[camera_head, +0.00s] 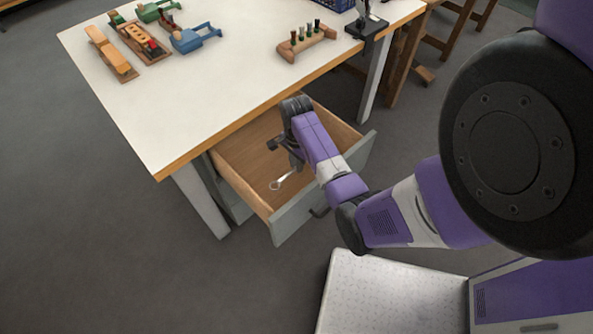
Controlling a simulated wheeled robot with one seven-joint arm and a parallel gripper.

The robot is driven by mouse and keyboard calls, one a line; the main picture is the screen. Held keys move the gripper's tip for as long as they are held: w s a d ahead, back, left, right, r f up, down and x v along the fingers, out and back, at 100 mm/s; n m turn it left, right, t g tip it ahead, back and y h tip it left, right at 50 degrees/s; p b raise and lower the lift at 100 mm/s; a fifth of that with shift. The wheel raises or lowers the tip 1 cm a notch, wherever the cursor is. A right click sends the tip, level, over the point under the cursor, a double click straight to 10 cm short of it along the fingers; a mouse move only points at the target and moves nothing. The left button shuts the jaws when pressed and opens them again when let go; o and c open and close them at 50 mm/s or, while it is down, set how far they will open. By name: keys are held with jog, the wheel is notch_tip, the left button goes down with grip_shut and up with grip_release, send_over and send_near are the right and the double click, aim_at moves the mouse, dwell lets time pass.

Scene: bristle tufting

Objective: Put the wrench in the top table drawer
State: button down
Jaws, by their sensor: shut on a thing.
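The top table drawer (244,169) is pulled out from under the white table, with a wooden inside and a grey front. My gripper (294,163) is over the drawer, partly hidden by my purple arm. It is shut on the wrench (277,185), a silver tool whose ring end shows below and left of the jaws. The wrench is within the drawer's outline. I cannot tell whether it touches the drawer floor. The rest of the wrench is hidden by the gripper.
The white table (200,100) holds wooden tools at the back left, a wooden rack (306,40) with several pegs, and a black stand (367,24) at the right. The drawer's walls surround my gripper. Grey floor is clear at the left.

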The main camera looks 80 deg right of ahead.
aim_at(297, 175)
jog(key=shift+f+b, duration=0.3)
jog(key=shift+f, duration=1.65)
jog(key=c, duration=1.3)
grip_release()
jog(key=shift+f, duration=0.15)
notch_tip(297, 175, up, 12)
jog(key=shift+r+p, duration=0.15)
jog(key=shift+p, duration=0.65)
